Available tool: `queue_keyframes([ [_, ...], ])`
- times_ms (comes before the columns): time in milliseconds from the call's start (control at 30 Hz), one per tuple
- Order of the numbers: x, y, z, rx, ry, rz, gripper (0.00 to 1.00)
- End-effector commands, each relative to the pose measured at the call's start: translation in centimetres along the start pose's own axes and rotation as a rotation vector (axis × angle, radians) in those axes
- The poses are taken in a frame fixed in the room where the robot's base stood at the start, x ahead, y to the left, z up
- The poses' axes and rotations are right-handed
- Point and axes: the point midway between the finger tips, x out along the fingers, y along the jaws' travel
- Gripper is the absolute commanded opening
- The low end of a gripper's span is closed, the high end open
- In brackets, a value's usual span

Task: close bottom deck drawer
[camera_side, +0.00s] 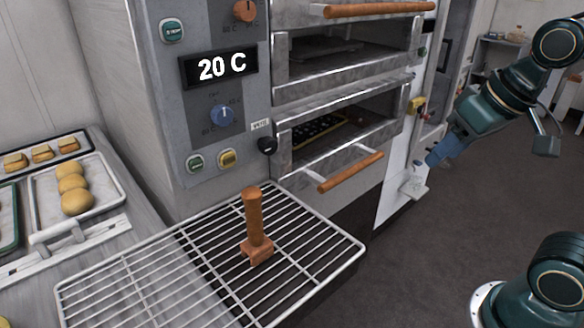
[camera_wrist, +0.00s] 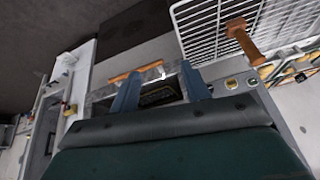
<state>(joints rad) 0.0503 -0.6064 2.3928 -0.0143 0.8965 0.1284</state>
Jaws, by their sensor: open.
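The bottom deck (camera_side: 340,125) of the metal oven stands open in the side view, with a dark tray (camera_side: 318,130) visible inside. Its wooden handle (camera_side: 350,172) is at the front, low and sticking out toward the room. In the wrist view the handle (camera_wrist: 135,72) and the dark opening (camera_wrist: 160,95) lie ahead of my gripper. My gripper (camera_side: 432,160) is to the right of the deck, apart from the handle. Its blue fingers (camera_wrist: 160,85) are spread with nothing held between them; they frame the deck in the wrist view.
A wire rack (camera_side: 140,285) projects in front of the oven, with a wooden tool (camera_side: 255,228) standing on it. The upper deck (camera_side: 350,48) has its own wooden handle (camera_side: 378,9). Trays of buns (camera_side: 75,190) are on the left counter. Open floor (camera_side: 430,240) lies at the right.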

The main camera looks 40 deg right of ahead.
Motion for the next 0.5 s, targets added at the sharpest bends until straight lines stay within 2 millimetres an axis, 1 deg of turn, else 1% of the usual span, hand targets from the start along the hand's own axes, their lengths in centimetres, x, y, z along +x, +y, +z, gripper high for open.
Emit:
queue_keyframes([
  [33,-0.2,-0.1,1.0,-0.037,0.010,-0.005,0.47],
  [200,-0.3,-0.2,3.2,-0.127,0.027,-0.014,0.47],
  [333,-0.2,-0.2,3.9,-0.158,0.032,-0.016,0.47],
  [500,-0.2,-0.2,4.1,-0.165,0.032,-0.016,0.47],
])
